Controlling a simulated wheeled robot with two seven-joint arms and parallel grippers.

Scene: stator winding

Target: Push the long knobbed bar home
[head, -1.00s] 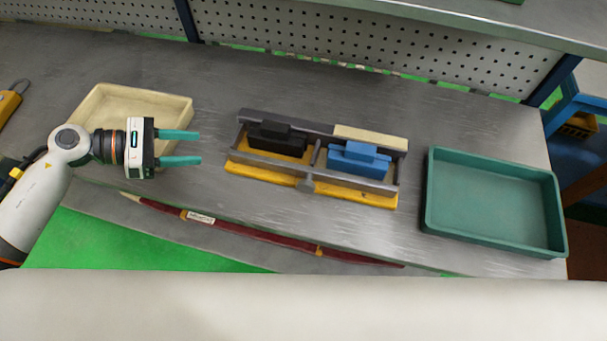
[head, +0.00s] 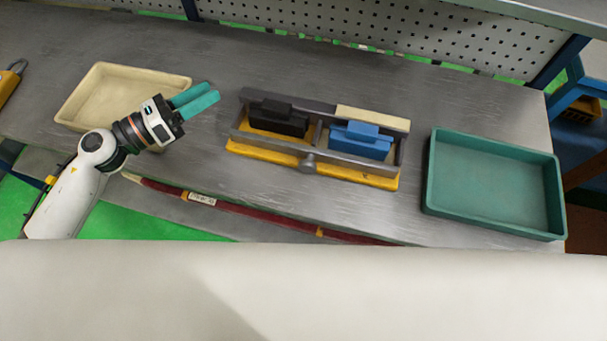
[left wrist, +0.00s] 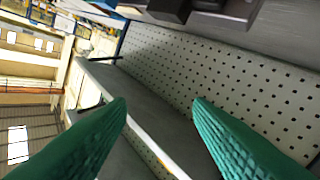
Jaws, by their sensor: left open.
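The long grey bar (head: 348,168) with a round knob (head: 308,163) runs along the front of a yellow-based fixture (head: 262,151) in the head view. A black block (head: 279,121) sits in the fixture's left compartment and a blue block (head: 361,142) in its right one. A cream strip (head: 371,118) covers the right part of the back wall. My left gripper (head: 213,93) is open and empty, left of the fixture and apart from it, pointing up and right. Its two teal fingers also show in the left wrist view (left wrist: 160,108), with nothing between them. My right gripper is out of view.
A cream tray (head: 72,116) lies behind my left wrist. A green tray (head: 432,185) stands right of the fixture. A dark red strip (head: 260,214) runs along the table's front. A perforated panel (head: 400,25) stands at the back. Bare table lies between gripper and fixture.

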